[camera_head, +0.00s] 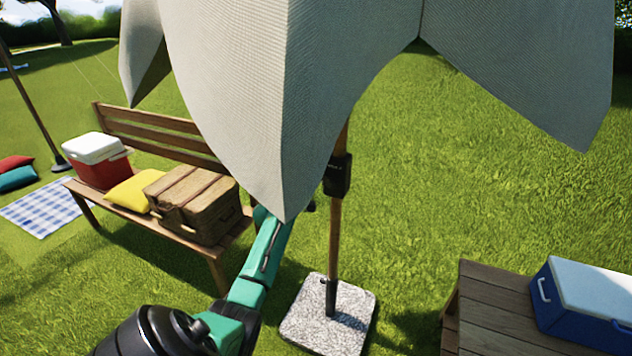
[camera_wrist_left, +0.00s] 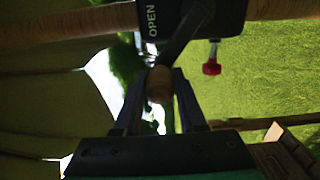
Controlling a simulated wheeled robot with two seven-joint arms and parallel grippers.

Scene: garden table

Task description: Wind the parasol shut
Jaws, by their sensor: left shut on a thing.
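The grey-white parasol canopy (camera_head: 250,90) hangs in drooping, partly folded panels in the head view. Its wooden pole (camera_head: 334,240) stands upright and carries a black crank housing (camera_head: 337,176). In the left wrist view the housing (camera_wrist_left: 130,20) bears the word OPEN, and a dark crank arm (camera_wrist_left: 185,35) runs from it to a wooden knob (camera_wrist_left: 159,86). My left gripper (camera_wrist_left: 163,78) is shut on this knob, a finger on each side. In the head view the canopy mostly hides that gripper. My right gripper is out of view.
A red knob (camera_wrist_left: 211,68) sticks out below the housing. The pole stands in a speckled stone base (camera_head: 328,315). A bench (camera_head: 150,130) holds a wicker basket (camera_head: 195,203), yellow cushion (camera_head: 131,192) and red cooler (camera_head: 97,160). A table (camera_head: 495,315) with a blue cooler (camera_head: 585,300) stands right.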

